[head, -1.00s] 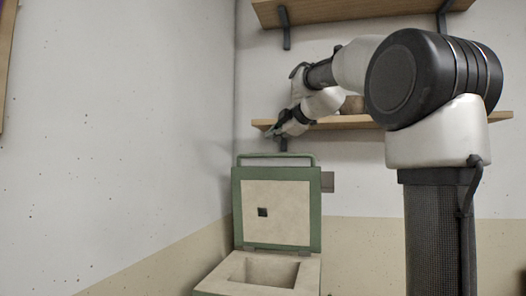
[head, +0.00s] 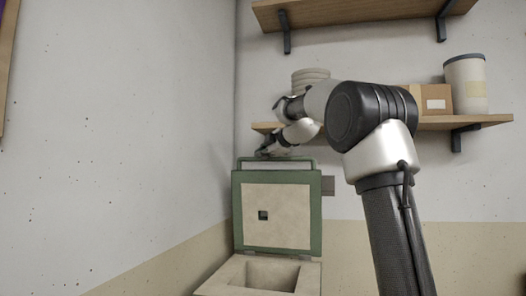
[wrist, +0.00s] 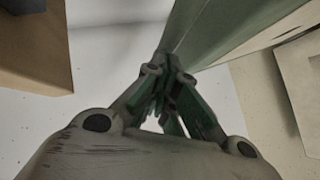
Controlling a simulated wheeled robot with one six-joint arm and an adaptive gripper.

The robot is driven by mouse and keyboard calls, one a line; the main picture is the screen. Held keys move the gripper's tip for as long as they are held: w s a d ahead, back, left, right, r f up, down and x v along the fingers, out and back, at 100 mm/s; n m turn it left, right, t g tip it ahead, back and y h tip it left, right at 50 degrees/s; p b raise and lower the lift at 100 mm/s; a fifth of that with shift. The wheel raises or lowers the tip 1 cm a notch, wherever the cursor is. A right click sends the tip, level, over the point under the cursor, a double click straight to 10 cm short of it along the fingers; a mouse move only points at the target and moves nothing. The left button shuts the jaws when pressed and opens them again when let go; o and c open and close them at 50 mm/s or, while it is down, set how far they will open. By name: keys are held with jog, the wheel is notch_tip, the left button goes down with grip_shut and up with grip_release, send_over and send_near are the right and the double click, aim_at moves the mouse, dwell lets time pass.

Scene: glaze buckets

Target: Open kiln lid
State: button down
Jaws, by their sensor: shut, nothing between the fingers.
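The kiln lid (head: 285,215) stands upright behind the kiln (head: 228,276), a green frame around a pale panel with a small dark square hole. A green bar handle (head: 295,162) runs along its top edge. The kiln's square chamber is uncovered. My gripper (head: 266,150) is just above the handle's left end, in front of the wall; I cannot tell from the head view whether they touch. In the wrist view, my gripper's green-padded fingers (wrist: 168,95) are shut and empty, close to a green surface that looks like the lid (wrist: 225,28).
A wooden shelf (head: 490,121) behind my arm holds stacked pale discs (head: 310,78), a cardboard box (head: 434,99) and a pale bucket (head: 466,85). Another shelf (head: 360,14) is higher up. A grey box (head: 328,186) sits right of the lid. The left wall stands close.

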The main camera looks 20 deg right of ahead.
dwell(0.3)
jog(key=w+d, duration=0.2)
jog(key=w, duration=0.1)
jog(key=w+d, duration=0.1)
jog(key=shift+w+d+r, duration=0.2)
jog(key=shift+w+r, duration=0.1)
jog(key=v, duration=1.2)
